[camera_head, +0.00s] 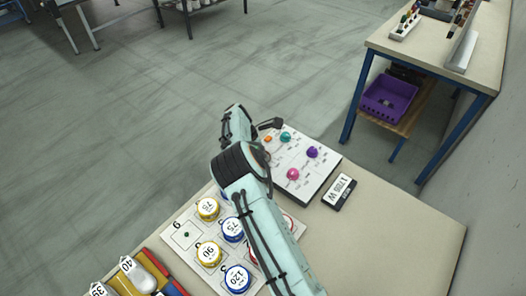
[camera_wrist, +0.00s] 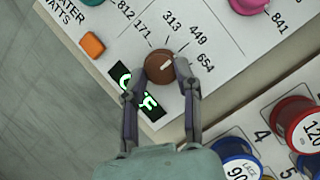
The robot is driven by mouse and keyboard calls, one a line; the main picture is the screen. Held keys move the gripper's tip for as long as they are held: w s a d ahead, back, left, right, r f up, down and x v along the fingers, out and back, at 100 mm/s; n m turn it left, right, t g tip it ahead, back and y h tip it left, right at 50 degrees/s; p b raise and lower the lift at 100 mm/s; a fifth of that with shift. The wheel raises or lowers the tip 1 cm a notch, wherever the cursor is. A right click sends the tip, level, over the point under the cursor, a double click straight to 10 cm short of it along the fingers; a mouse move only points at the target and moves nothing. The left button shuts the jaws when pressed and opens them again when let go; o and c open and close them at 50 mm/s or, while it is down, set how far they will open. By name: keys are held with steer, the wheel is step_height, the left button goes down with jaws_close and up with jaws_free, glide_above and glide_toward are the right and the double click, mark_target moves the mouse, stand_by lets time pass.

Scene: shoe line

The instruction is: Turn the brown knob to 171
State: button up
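The brown knob (camera_wrist: 160,68) shows in the wrist view on a white panel (camera_wrist: 225,58), with a pale mark on its top towards the upper right. The numbers 171, 313, 449 and 654 are printed around its far side, 171 at its upper left. My gripper (camera_wrist: 161,66) has one fingertip on each side of the knob, and both appear to touch it. In the head view my gripper (camera_head: 255,138) is over the panel's left part and the brown knob is hidden.
A green-lit display (camera_wrist: 148,105) is partly covered by my left finger. An orange button (camera_wrist: 92,44), a pink knob (camera_head: 293,174), a purple knob (camera_head: 312,152) and a teal knob (camera_head: 285,137) are on the panel. Blue and yellow lidded pots (camera_head: 208,209) stand nearby.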

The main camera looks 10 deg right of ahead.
jaws_close()
steer(key=shift+n, duration=0.4)
steer(key=n, duration=0.2)
steer(key=n+t+y, duration=0.1)
steer(key=n, duration=0.1)
steer(key=n+t, duration=0.1)
steer(key=n, duration=0.1)
steer(key=shift+s+d+y, duration=0.2)
steer(key=shift+d+y, duration=0.05)
steer(key=shift+y, duration=0.15)
steer(key=n+y, duration=0.1)
steer(key=n, duration=0.3)
steer(key=shift+d+n+t+y, duration=0.2)
steer(key=shift+n+t+y, duration=0.2)
steer(key=shift+d+n+y, duration=0.1)
steer(key=shift+n+y, duration=0.6)
steer(key=shift+n, duration=1.3)
